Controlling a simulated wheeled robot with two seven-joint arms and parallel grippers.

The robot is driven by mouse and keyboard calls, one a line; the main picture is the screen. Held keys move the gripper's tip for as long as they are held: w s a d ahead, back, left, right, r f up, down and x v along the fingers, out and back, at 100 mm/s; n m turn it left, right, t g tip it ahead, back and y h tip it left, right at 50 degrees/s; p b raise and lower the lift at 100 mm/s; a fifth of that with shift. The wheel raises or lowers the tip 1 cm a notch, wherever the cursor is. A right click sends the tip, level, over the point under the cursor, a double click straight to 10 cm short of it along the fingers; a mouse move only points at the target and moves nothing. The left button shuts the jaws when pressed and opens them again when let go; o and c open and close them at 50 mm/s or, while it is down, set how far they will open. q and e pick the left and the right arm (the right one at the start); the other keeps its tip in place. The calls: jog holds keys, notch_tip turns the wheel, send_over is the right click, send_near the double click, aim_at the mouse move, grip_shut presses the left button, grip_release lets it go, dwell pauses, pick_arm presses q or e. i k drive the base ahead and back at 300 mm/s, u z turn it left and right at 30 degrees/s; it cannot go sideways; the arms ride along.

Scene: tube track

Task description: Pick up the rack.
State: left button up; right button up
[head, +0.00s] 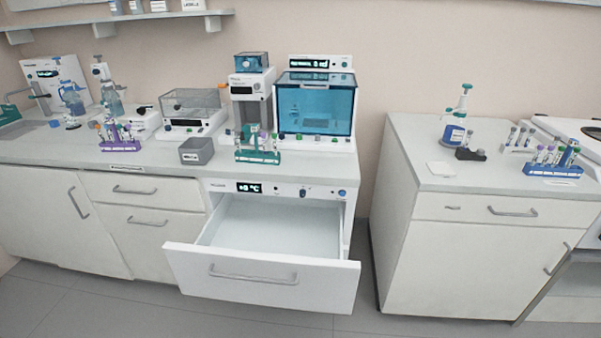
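Several tube racks stand on the counters, and I cannot tell which one the task means. A purple rack (121,146) with tubes is on the left counter. A teal rack (258,157) with tubes sits near the counter's front edge, above the open drawer. A blue rack (553,171) with capped tubes is on the right counter. A white rack (517,149) with tubes stands behind and left of the blue one. Neither of my grippers shows in the head view.
An open, empty-looking drawer (262,265) juts out below the teal rack. A grey box (196,151) is left of that rack, and a blue-windowed machine (315,105) stands behind it. A dark small holder (470,154) and a bottle (454,132) are on the right counter. A gap separates the counters.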

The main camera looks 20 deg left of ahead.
aim_at(254, 157)
jog(key=z, duration=0.1)
jog(key=k, duration=0.35)
jog(key=z, duration=0.85)
jog(key=i, duration=1.8)
jog(key=u, duration=1.35)
jog(key=i, duration=0.55)
jog(key=u, duration=0.6)
